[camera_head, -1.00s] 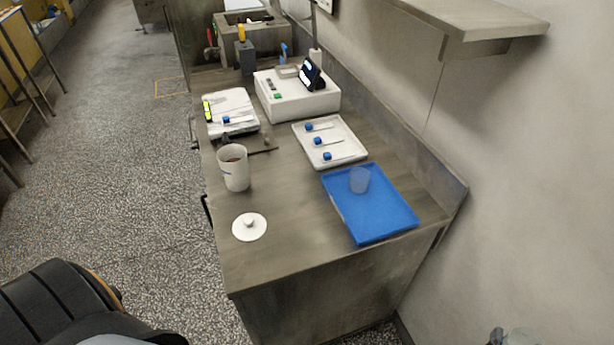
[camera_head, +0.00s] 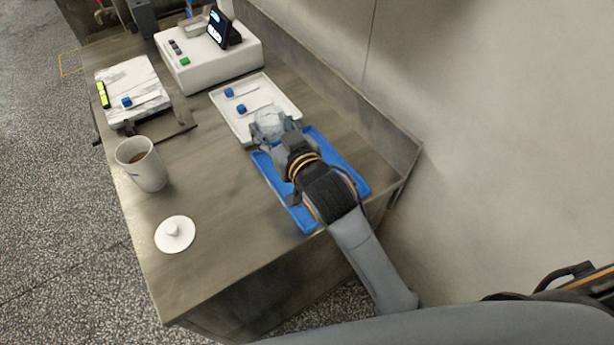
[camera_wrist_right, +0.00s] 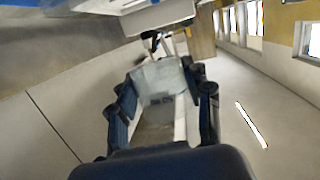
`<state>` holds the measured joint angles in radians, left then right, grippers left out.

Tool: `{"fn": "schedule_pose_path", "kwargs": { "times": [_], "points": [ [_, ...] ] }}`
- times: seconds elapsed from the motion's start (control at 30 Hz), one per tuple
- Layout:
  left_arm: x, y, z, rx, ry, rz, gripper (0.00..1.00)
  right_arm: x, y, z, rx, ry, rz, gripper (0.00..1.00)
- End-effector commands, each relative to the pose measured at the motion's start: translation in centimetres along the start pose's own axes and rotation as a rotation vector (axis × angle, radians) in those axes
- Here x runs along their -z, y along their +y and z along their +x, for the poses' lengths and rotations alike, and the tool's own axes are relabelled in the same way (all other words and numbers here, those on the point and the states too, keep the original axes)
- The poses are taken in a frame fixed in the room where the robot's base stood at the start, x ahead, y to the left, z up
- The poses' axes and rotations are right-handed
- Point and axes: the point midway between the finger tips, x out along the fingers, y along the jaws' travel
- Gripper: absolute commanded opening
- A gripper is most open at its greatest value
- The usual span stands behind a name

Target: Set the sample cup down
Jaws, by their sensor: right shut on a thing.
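The clear sample cup (camera_head: 268,124) is between the fingers of my right gripper (camera_head: 272,130) in the head view, over the far end of the blue tray (camera_head: 301,216). In the right wrist view, the translucent cup (camera_wrist_right: 158,82) fills the space between the fingertips of my right gripper (camera_wrist_right: 160,96), which is shut on it. The gripper and forearm hide much of the blue tray. I cannot tell whether the cup's base touches anything. My left gripper is not in view.
A white tray (camera_head: 222,101) with blue-capped samplers lies just beyond the blue tray. A white mug (camera_head: 147,172) and a white lid (camera_head: 174,234) stand on the left of the counter (camera_head: 215,215). A white instrument (camera_head: 215,66) is at the back. The wall is close on the right.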

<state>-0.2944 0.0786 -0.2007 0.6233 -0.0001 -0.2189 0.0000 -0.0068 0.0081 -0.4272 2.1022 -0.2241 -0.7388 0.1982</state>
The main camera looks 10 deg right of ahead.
Motion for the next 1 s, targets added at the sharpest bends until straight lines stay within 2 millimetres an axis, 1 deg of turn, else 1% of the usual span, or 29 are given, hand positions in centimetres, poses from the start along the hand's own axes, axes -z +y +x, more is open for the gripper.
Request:
{"fn": "schedule_pose_path", "kwargs": {
  "times": [0.03,0.13,0.2,0.27,0.57,0.6,0.7,0.8,1.0],
  "points": [
    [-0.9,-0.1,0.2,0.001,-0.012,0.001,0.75,0.5,-0.4,0.7,0.012,0.004,-0.005,0.16],
    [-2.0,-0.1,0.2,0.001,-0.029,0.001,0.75,0.8,-0.8,1.3,0.026,0.000,-0.006,0.16],
    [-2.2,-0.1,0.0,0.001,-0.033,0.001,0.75,0.7,-0.6,1.1,0.029,-0.003,-0.008,0.16],
    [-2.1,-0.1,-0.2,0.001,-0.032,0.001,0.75,0.1,-0.2,0.4,0.030,-0.004,-0.010,0.16],
    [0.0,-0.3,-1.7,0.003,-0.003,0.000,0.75,-4.3,3.5,-5.2,0.030,-0.008,-0.009,0.16],
    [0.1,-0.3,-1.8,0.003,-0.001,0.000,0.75,-5.2,3.9,-5.8,0.031,-0.009,-0.009,0.16],
    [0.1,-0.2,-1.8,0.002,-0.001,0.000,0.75,-7.4,4.6,-6.7,0.031,-0.007,-0.007,0.16],
    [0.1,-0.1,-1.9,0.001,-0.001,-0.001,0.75,-8.9,5.2,-7.3,0.031,-0.004,-0.006,0.16],
    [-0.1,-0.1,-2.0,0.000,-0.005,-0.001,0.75,-10.3,5.7,-7.9,0.031,-0.001,-0.005,0.16]
  ]
}}
